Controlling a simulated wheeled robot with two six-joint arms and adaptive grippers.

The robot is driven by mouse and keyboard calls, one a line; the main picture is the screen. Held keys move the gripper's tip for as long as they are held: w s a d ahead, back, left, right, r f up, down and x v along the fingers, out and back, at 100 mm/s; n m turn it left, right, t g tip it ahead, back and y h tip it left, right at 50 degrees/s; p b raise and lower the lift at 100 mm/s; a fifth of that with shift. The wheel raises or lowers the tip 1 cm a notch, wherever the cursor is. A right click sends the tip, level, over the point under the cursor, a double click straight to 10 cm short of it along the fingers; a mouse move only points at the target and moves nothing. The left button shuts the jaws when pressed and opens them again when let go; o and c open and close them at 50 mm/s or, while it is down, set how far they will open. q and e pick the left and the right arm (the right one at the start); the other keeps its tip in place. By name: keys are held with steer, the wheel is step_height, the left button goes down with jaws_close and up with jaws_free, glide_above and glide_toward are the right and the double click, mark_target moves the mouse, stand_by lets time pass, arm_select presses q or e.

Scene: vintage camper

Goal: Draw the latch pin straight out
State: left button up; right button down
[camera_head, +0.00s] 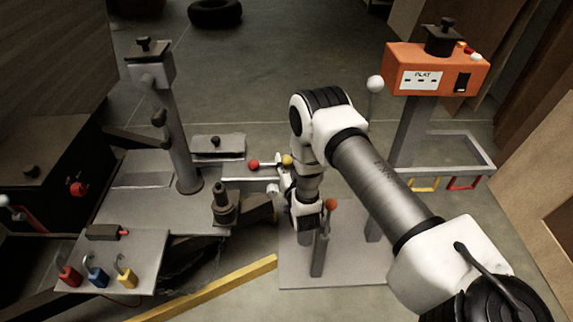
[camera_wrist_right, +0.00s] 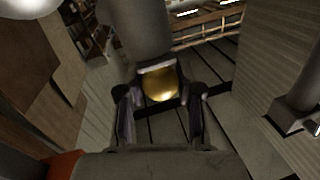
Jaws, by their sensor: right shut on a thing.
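The latch pin seems to be the part with the round yellow knob (camera_head: 287,160), at the right end of a pale bar on the grey machine. My right gripper (camera_head: 281,175) reaches it from the right and is shut there. In the right wrist view a gold round end (camera_wrist_right: 160,84) sits between the two dark fingers (camera_wrist_right: 160,112). The pin's shaft is hidden, so I cannot tell how far it sits in its hole. My left gripper is not in view.
A red ball (camera_head: 253,165) sits just left of the yellow knob. An orange control box (camera_head: 437,70) stands at the right. A yellow bar (camera_head: 215,288) lies low in front. Open floor (camera_head: 285,65) lies behind.

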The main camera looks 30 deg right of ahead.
step_height(320, 180, up, 10)
steer(key=shift+f+p, duration=0.15)
steer(key=shift+p, duration=1.1)
steer(key=shift+f+b, duration=0.45)
steer(key=shift+f, duration=0.1)
steer(key=shift+r, duration=0.1)
steer(key=shift+r+p, duration=1.65)
steer(key=shift+r, duration=0.25)
